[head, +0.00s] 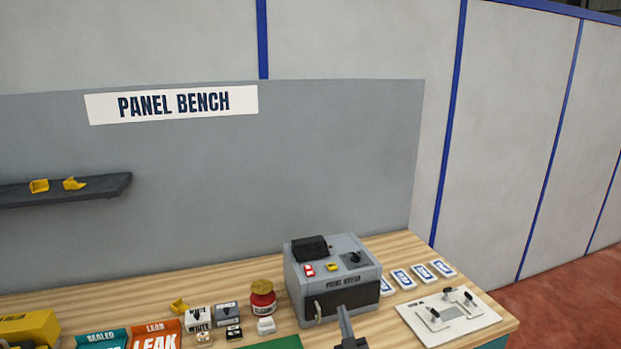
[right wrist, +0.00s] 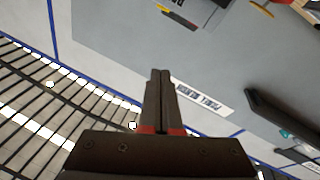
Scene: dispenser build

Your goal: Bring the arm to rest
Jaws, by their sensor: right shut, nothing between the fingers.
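My right gripper (head: 345,322) shows at the bottom edge of the head view, in front of the grey panel box on the bench. In the right wrist view its two dark fingers (right wrist: 160,75) lie together, shut with nothing between them. They point toward the grey back board and the wall. My left gripper is not in view. Most of my right arm is outside the head view.
The grey box (head: 335,278) stands on the wooden bench (head: 205,283). A white plate (head: 447,316) and several labels (head: 422,272) are right. A dark shelf (head: 105,186) holds yellow parts.

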